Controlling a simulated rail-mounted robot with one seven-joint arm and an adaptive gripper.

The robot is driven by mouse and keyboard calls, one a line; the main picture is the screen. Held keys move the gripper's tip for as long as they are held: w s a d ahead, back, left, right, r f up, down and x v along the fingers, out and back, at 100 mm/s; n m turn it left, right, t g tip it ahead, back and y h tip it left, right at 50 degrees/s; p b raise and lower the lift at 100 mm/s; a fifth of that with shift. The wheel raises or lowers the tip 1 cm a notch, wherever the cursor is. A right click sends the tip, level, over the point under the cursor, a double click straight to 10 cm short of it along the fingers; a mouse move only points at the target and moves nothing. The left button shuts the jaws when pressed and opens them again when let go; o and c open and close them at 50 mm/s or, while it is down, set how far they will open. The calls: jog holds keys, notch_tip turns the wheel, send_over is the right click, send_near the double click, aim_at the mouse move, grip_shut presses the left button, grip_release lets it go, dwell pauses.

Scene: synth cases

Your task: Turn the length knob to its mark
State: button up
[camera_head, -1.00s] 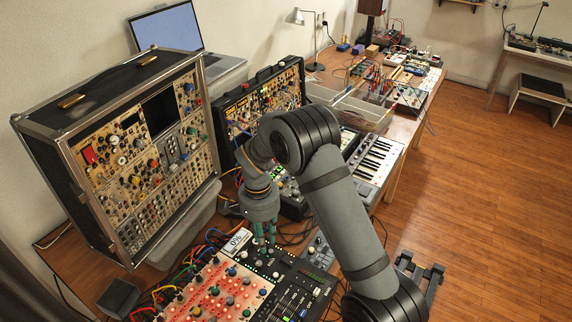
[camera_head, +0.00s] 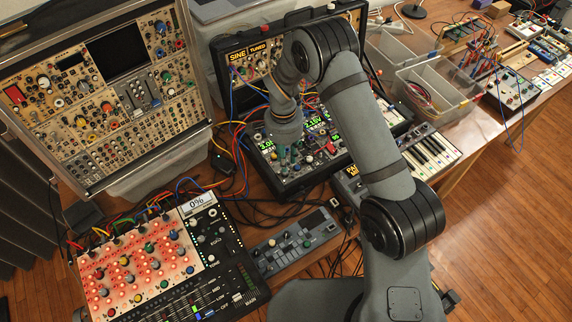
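My gripper (camera_head: 287,151) points down at a low black synth case (camera_head: 262,172) with small green readouts, several knobs and a red part. Its fingertips are small and mix with the knobs, so I cannot tell whether they are open or shut, or whether they touch a knob. No label for the length knob is readable, and I cannot tell which knob it is; my gripper covers part of this panel.
A large wooden-faced synth case (camera_head: 100,100) stands at left. In front are a red-lit panel (camera_head: 135,270) with a "0%" display (camera_head: 197,202) and a small grey unit (camera_head: 297,243). A keyboard (camera_head: 430,152) and clear bins (camera_head: 435,85) lie right. Patch cables cross the left side.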

jog(key=f, duration=0.2)
jog(key=f+p, duration=0.1)
jog(key=shift+s+a+f, duration=0.15)
jog(key=shift+s+f, duration=0.05)
jog(key=shift+f, duration=0.15)
jog(key=shift+w+f, duration=0.1)
jog(key=shift+f, duration=0.45)
jog(key=c, duration=0.4)
grip_shut()
